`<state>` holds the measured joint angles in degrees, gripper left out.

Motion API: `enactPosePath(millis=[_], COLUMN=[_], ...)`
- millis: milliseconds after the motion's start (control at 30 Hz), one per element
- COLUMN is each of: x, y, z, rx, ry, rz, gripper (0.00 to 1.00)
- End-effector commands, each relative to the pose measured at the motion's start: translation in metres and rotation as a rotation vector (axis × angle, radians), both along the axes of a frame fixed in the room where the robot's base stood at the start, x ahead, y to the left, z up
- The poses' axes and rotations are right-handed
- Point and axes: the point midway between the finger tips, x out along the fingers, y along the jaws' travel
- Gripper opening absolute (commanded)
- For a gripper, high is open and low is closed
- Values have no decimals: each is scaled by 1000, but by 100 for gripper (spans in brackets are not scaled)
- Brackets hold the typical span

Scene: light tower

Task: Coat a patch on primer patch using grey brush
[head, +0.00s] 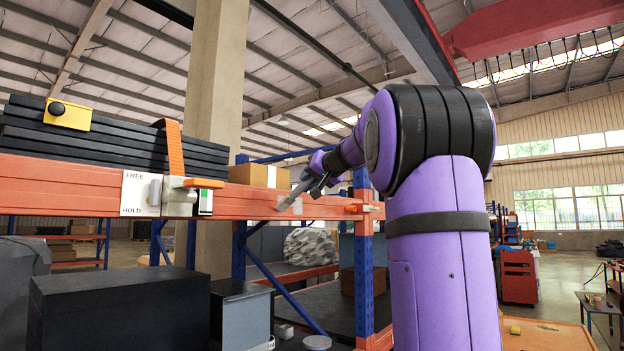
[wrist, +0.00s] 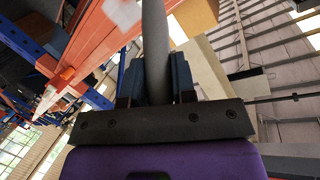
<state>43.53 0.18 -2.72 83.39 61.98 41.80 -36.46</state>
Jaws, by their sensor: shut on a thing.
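My gripper (head: 320,184) is in front of the long orange beam, right of the picture's middle. It is shut on the grey brush (head: 299,192), whose handle rises between the two dark fingers in the wrist view (wrist: 155,45). The brush slants down and left toward the beam. A pale grey primer patch (head: 291,207) shows on the beam's face by the brush's lower end. A whitish patch on the orange beam also shows in the wrist view (wrist: 122,11). I cannot tell whether the bristles touch it.
The orange beam (head: 245,203) carries a FREE/HOLD plate (head: 139,193) with a latch, and a stack of black slabs (head: 110,140) at left. A cardboard box (head: 260,175) sits behind it. Dark boxes (head: 120,305) stand below. A blue post (head: 363,260) stands near my arm.

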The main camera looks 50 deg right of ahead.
Motion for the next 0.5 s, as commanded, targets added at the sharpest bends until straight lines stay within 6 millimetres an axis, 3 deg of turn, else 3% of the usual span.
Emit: enactPosePath(millis=[500], x=[5], y=[-4], z=[0], rx=[1], ry=[0], rz=[0], gripper=[1])
